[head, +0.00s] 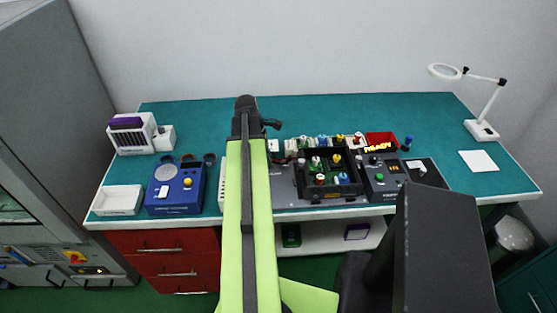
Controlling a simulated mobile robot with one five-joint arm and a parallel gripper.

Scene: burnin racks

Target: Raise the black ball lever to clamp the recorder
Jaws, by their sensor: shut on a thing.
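My green arm rises through the middle of the head view, and its black upper end stands in front of the bench. My gripper cannot be made out; the arm seems to hide it. I cannot pick out the black ball lever or say for sure which thing is the recorder. Behind the arm, a white piece (222,185) shows only as a thin strip at its left edge. Right of the arm, a black open frame (301,188) on a grey base holds several coloured knobbed parts. Beside it stands a dark control box (379,188) with a green button.
A teal bench (400,110) carries a blue instrument (183,204), a white tray (117,200), a white rack with purple top (131,132), a red bin (381,138) and a magnifier lamp (482,129). Red drawers (160,240) sit below. The bench's back strip is clear.

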